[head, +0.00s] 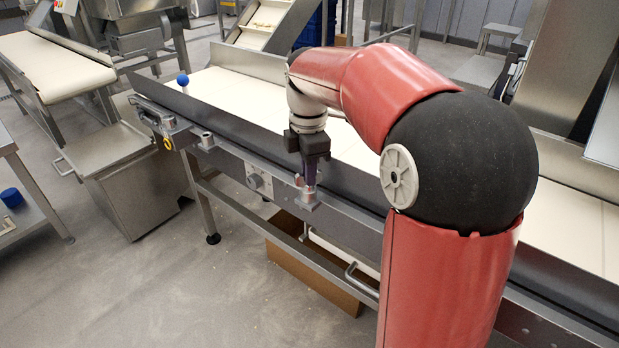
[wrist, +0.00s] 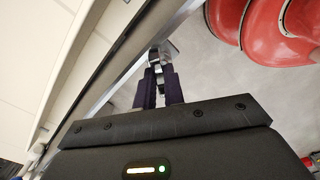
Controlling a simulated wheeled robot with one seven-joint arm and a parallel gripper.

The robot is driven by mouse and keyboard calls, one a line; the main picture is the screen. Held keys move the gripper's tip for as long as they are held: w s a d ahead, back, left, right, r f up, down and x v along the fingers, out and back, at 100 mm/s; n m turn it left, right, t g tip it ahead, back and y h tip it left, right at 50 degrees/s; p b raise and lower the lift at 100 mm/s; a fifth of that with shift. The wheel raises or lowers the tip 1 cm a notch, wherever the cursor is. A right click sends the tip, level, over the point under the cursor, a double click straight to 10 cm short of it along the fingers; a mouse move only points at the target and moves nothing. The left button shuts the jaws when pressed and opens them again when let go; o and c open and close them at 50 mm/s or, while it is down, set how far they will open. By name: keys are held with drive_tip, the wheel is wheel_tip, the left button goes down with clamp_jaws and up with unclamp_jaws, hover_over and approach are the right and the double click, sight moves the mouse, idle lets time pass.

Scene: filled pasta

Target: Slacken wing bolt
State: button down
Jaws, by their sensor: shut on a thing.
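My gripper (head: 308,178) points down at the near side rail of the conveyor (head: 235,97). Its dark fingers are closed just above a small metal bracket (head: 307,202) on that rail. In the wrist view my gripper (wrist: 160,78) has its two dark pads close together, with a bright metal piece, seemingly the wing bolt (wrist: 159,76), between them. The bracket (wrist: 170,49) shows just beyond the fingertips. The pads hide most of the bolt, so its wings and thread cannot be made out.
Another metal block (head: 206,140) sits on the rail to the left, near a yellow ring (head: 168,143). A cardboard box (head: 318,272) lies under the conveyor. The floor in front is clear.

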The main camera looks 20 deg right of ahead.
drive_tip(key=n, duration=0.5)
drive_tip(key=shift+n, duration=0.4)
drive_tip(key=c, duration=1.9)
unclamp_jaws()
drive_tip(key=shift+n, duration=0.5)
drive_tip(key=o, duration=0.7)
drive_tip(key=shift+o, duration=0.2)
drive_tip(key=shift+r, duration=0.15)
drive_tip(key=shift+r, duration=3.4)
